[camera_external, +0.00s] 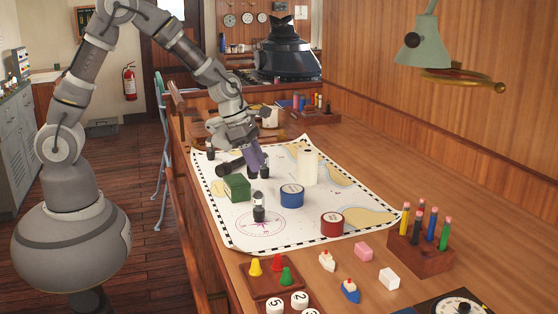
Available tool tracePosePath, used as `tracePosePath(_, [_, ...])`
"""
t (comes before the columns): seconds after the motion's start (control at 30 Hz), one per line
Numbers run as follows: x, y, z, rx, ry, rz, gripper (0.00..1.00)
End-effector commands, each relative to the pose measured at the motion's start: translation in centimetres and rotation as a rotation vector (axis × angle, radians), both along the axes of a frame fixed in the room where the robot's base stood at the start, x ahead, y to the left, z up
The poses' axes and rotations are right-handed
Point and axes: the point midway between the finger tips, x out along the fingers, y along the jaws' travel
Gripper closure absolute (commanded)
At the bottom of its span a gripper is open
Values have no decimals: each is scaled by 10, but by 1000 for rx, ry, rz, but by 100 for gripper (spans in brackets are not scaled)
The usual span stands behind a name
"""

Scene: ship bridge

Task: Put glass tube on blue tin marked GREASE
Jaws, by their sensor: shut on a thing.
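The blue tin (291,198) stands upright on the chart, with a pale lid; its marking is too small to read. My gripper (258,174) points down above the chart, behind and to the left of the blue tin. Its fingers are close together on something that I cannot make out. I cannot clearly identify the glass tube.
On the chart (235,226) are a green box (237,188), a dark cylindrical object (230,168), a pale upright cylinder (308,169) and a red tin (332,225). A pencil block (420,256) stands at right. A lamp (421,48) juts from the wall.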

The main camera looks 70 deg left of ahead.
Motion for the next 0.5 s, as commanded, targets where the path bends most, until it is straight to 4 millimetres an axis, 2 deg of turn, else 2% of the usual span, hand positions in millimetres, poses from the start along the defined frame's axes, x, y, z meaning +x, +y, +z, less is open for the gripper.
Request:
tracePosePath(0.1, [40,-4,-7,1,-1,-1,92])
tracePosePath(0.23, [76,-7,-10,0,0,-1,92])
tracePosePath(0.33, [96,-8,-11,1,-1,-1,92])
tracePosePath(0.5, [110,-10,-11,0,0,0,92])
